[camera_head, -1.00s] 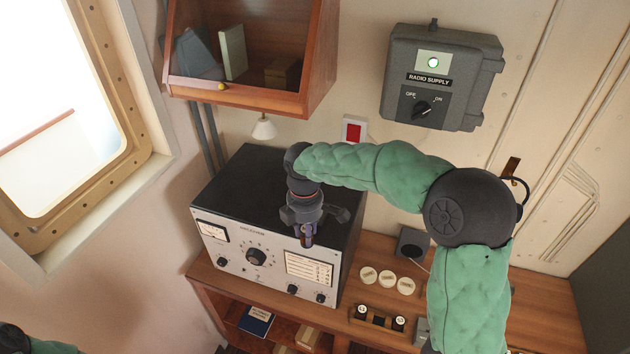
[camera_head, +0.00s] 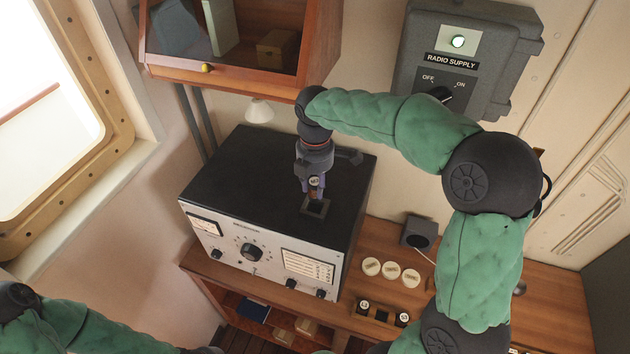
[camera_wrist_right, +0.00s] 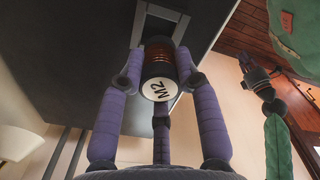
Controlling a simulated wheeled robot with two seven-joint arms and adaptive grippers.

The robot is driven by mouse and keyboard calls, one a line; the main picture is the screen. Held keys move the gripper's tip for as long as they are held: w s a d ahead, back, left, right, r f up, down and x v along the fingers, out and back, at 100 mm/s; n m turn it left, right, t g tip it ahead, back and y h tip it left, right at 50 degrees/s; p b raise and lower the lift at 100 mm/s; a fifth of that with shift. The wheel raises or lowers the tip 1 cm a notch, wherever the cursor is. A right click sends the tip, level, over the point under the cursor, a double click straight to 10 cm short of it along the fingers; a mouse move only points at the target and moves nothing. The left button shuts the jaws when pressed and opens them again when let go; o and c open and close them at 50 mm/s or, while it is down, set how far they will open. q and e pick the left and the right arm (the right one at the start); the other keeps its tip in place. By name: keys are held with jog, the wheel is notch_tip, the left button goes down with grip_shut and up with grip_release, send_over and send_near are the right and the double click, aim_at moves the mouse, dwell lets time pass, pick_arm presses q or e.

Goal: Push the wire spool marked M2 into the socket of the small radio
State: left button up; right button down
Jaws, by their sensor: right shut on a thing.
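The small radio (camera_head: 237,232) is a box with a black top and a pale front of dials and knobs. Its square socket (camera_head: 316,208) opens in the top, near the right side, and looks empty. It also shows in the right wrist view (camera_wrist_right: 160,24). My right gripper (camera_head: 315,188) is shut on the wire spool M2 (camera_wrist_right: 160,72), a dark cylinder with reddish wire and a white M2 end label. The spool is just above the socket, seemingly apart from it. My left gripper (camera_wrist_right: 256,80) shows small in the right wrist view; its jaws are unclear.
The wooden desk (camera_head: 470,280) holds a rack with two spools (camera_head: 383,312), several white discs (camera_head: 391,270) and a dark box (camera_head: 419,233). A wall cabinet (camera_head: 225,75) and a lamp (camera_head: 259,110) are behind the radio. The radio supply box (camera_head: 475,45) is at upper right.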

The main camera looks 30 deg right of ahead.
aim_at(315, 198)
jog(key=shift+w+d+f+b, duration=0.2)
jog(key=shift+w+f+b, duration=0.15)
jog(key=shift+f, duration=0.35)
jog(key=shift+s+a+f+b, duration=0.15)
jog(key=shift+s+f+b, duration=0.15)
jog(key=shift+f+b, duration=0.2)
jog(key=shift+w+f+b, duration=0.1)
jog(key=shift+f+b, duration=0.2)
jog(key=shift+f, duration=0.2)
jog(key=shift+w+r, duration=0.1)
jog(key=shift+f+b, duration=0.45)
jog(key=shift+f, duration=1.05)
dwell(4.0)
jog(key=c, duration=0.8)
grip_release()
